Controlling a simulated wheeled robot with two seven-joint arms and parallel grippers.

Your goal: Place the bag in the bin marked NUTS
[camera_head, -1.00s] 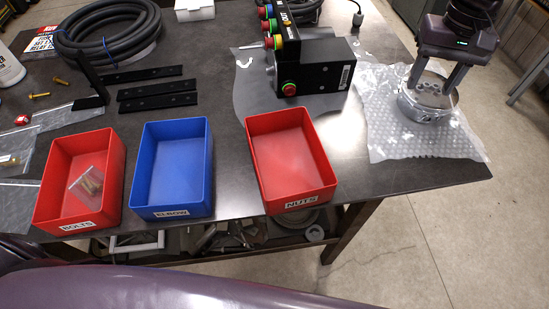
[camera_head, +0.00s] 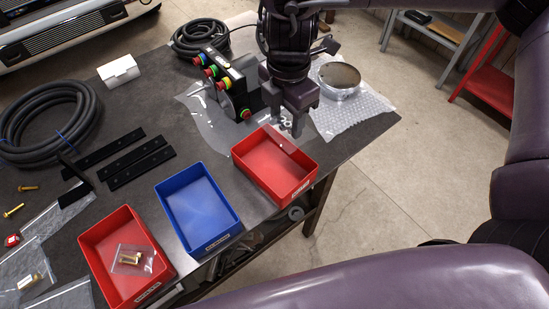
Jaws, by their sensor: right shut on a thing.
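The NUTS bin (camera_head: 301,187) is red and empty, at the right end of the bin row. My right gripper (camera_head: 286,124) is shut on the small clear bag (camera_head: 285,121), just above the bin's back rim. Only pale bits of the bag show between the fingers, and the rest is hidden. Whether the bag touches the rim I cannot tell. My left gripper is not in view.
The blue ELBOW bin (camera_head: 198,208) is empty. The red BOLTS bin (camera_head: 102,261) holds a clear bag of brass pieces (camera_head: 132,258). A black button box (camera_head: 238,84) stands behind the NUTS bin. A silver round part (camera_head: 340,80) rests on bubble wrap (camera_head: 362,107).

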